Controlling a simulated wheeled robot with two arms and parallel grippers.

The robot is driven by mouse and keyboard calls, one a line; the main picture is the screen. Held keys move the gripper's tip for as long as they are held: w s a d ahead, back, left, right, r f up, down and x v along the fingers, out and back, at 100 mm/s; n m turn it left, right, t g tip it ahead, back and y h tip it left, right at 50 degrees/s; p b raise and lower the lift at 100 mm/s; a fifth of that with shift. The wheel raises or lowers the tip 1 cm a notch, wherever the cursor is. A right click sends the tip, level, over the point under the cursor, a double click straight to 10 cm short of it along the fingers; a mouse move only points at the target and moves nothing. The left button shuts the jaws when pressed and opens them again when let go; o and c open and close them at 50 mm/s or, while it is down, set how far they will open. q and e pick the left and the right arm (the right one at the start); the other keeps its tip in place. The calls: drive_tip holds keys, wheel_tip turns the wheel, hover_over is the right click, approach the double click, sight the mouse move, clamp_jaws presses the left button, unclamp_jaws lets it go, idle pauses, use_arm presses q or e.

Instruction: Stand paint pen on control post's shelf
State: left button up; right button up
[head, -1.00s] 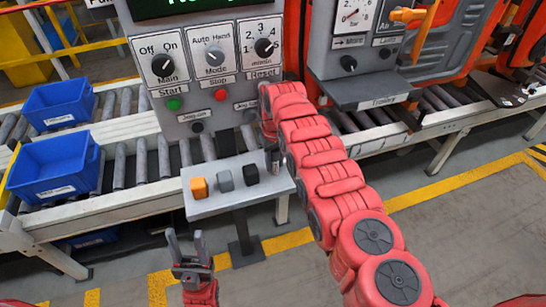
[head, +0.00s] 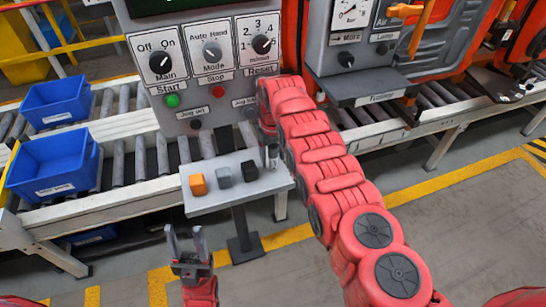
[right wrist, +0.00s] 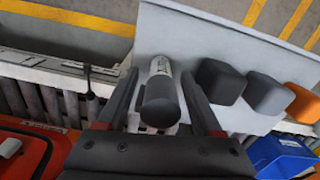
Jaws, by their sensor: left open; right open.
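The paint pen (head: 272,158), a pale cylinder with a dark end, stands upright at the right end of the control post's light grey shelf (head: 213,204). In the right wrist view the pen (right wrist: 159,104) is seen from its dark end, its other end at the shelf (right wrist: 210,32). My right gripper (right wrist: 160,84) is open, with one finger on each side of the pen and gaps visible. In the head view my right arm hides most of that gripper. My left gripper (head: 184,236) is open and empty, in front of and below the shelf.
An orange block (head: 198,185), a grey block (head: 223,177) and a black block (head: 249,169) sit in a row left of the pen. The control post's panel (head: 205,75) rises behind. Blue bins (head: 55,165) stand on the roller conveyor at left.

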sight(273, 146)
wheel_tip(273, 146, up, 6)
drive_tip(key=shift+r+b, duration=0.2)
drive_tip(key=shift+b, duration=0.6)
drive_tip(key=shift+s+r, duration=0.1)
drive_tip(key=shift+r, duration=0.1)
